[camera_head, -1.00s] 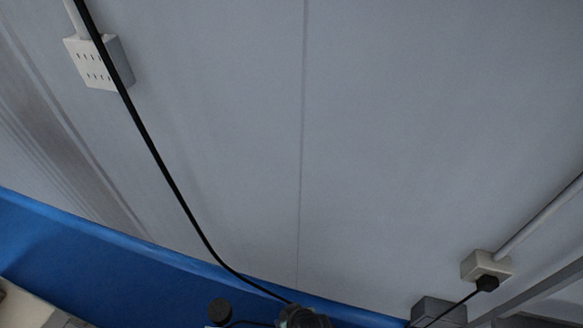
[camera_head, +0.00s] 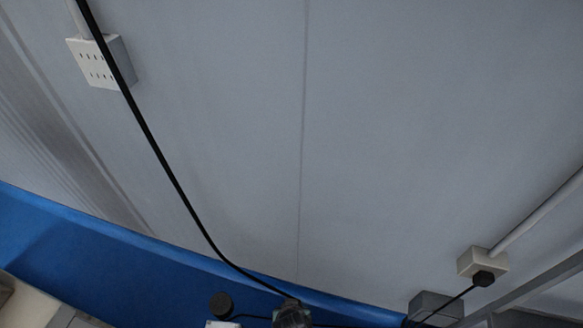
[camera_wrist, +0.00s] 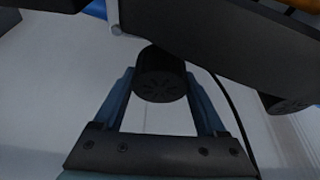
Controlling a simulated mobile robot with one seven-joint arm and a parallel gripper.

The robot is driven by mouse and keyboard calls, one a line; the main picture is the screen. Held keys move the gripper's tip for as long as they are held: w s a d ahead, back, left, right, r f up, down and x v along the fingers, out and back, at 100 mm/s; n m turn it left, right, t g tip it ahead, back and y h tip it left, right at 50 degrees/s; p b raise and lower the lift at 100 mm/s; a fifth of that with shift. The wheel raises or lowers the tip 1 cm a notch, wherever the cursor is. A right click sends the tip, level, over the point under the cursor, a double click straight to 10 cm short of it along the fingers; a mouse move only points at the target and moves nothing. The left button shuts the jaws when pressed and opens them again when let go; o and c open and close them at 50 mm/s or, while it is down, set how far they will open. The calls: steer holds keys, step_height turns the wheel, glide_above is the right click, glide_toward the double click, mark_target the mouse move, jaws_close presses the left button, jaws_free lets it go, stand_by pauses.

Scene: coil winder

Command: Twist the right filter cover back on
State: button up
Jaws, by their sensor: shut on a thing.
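In the wrist view, a black round ribbed cover (camera_wrist: 160,82), which I take to be the filter cover, sits between the two blue fingers of my gripper (camera_wrist: 160,76). The fingers are shut on its sides. The cover's far end meets or lies just under a dark machine body (camera_wrist: 215,32); I cannot tell whether it is seated. I cannot make out my gripper in the head view.
The head view shows mostly a pale wall with a white socket box (camera_head: 101,62), a hanging black cable (camera_head: 160,158) and a plug box (camera_head: 482,262) at the right. A dark knob-like part (camera_head: 221,304) and a dark rounded part (camera_head: 292,315) show at the bottom edge.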

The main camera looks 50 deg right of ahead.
steer(key=shift+m, duration=0.3)
steer(key=m, duration=0.2)
steer(key=m+g+h+b, duration=0.1)
steer(key=m, duration=0.1)
steer(key=shift+g, duration=0.3)
steer(key=o, duration=1.3)
steer(key=shift+m, duration=0.3)
steer(key=shift+o, duration=0.2)
steer(key=shift+r, duration=0.15)
steer(key=p+v, duration=0.4)
steer(key=v, duration=0.8)
steer(key=shift+a+r+p, duration=0.15)
steer(key=shift+r+p, duration=0.15)
steer(key=shift+p, duration=0.05)
